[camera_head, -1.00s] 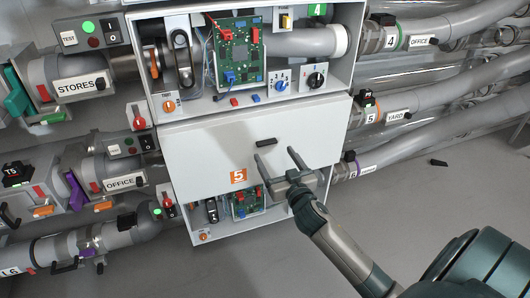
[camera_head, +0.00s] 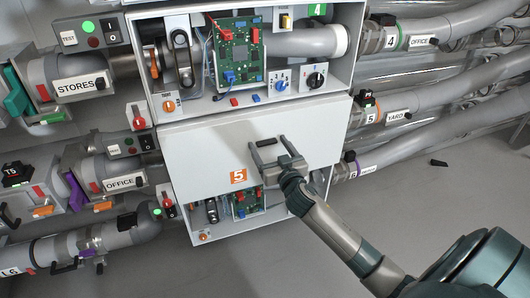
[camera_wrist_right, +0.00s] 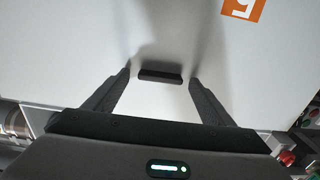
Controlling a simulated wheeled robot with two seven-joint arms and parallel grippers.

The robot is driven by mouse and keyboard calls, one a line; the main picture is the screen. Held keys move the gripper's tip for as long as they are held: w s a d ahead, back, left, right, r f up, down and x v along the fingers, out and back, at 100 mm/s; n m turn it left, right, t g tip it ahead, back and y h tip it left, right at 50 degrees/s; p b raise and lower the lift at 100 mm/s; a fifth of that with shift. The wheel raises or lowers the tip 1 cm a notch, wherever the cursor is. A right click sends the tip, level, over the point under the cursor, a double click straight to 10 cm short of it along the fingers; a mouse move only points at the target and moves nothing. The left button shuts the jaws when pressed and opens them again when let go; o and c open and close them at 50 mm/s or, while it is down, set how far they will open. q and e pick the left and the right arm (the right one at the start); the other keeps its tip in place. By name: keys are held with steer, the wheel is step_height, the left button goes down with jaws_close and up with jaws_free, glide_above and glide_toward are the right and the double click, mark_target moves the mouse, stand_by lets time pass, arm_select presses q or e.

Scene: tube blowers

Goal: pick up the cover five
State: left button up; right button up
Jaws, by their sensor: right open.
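The cover five is a plain light grey panel (camera_head: 205,160) with an orange label "5" (camera_head: 238,176) near its lower edge. It sits on the front of the lower cabinet. A short black handle (camera_head: 267,142) stands on its face, and this handle also shows in the right wrist view (camera_wrist_right: 160,76). My right gripper (camera_head: 268,151) is open at the handle. In the right wrist view its two fingers (camera_wrist_right: 160,78) stand one on each side of the handle, with a gap on both sides. My left gripper is not in view.
An open box with a green circuit board (camera_head: 239,52) and knobs (camera_head: 316,80) is above the cover. Below it, part of another circuit board (camera_head: 246,202) shows. Pipes (camera_head: 420,95) run along both sides. The grey floor (camera_head: 440,195) at lower right is mostly clear.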

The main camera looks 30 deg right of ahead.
steer(key=shift+w, duration=0.15)
stand_by(0.3)
steer(key=c, duration=1.9)
jaws_close()
steer(key=shift+r, duration=0.1)
